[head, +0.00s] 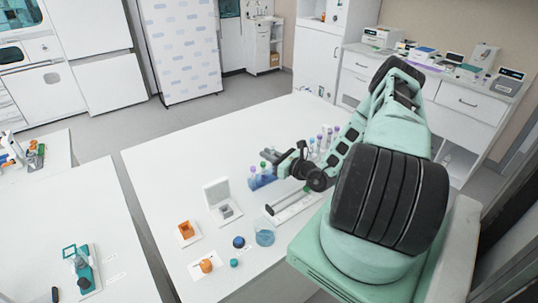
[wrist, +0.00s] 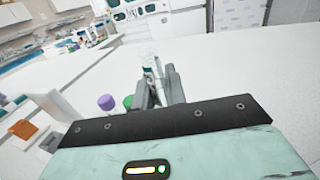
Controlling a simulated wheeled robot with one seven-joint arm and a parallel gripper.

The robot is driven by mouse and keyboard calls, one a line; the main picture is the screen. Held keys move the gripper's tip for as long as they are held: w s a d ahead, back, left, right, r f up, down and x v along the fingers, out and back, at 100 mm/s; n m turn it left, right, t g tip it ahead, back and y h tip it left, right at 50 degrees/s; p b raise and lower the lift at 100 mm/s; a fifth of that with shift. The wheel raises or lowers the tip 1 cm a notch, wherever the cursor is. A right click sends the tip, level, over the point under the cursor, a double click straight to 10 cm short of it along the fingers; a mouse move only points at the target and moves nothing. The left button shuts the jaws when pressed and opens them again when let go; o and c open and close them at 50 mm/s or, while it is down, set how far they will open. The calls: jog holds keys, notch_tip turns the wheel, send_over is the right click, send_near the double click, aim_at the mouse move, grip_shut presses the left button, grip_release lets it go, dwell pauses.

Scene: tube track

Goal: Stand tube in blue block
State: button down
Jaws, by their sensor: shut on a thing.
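The blue block (head: 264,182) stands on the white table, with purple- and green-capped tubes upright at it. My gripper (head: 268,155) is just above and behind the block's right part. In the wrist view my gripper (wrist: 160,88) is shut on a clear tube (wrist: 151,66), which points up and away between the fingers. The tube's lower part is hidden by the fingers. A purple cap (wrist: 105,102) and a green cap (wrist: 127,101) show just left of the fingers. The held tube is too small to make out in the head view.
More capped tubes (head: 325,138) stand right of my gripper, partly behind my arm. The table's far left part is clear.

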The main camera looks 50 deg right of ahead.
jog(key=shift+f, duration=0.35)
dwell(0.3)
jog(key=shift+f+b, duration=0.35)
jog(key=shift+f, duration=0.3)
jog(key=shift+f+b, duration=0.1)
jog(key=shift+b, duration=0.2)
jog(key=shift+s+a+f, duration=0.1)
jog(key=shift+s+f, duration=0.1)
jog(key=shift+f, duration=0.3)
jog(key=shift+w+r+p, duration=0.15)
jog(key=shift+r+p, duration=0.4)
jog(key=shift+r, duration=0.15)
jog(key=shift+r+p, duration=0.3)
jog(key=shift+r, duration=0.25)
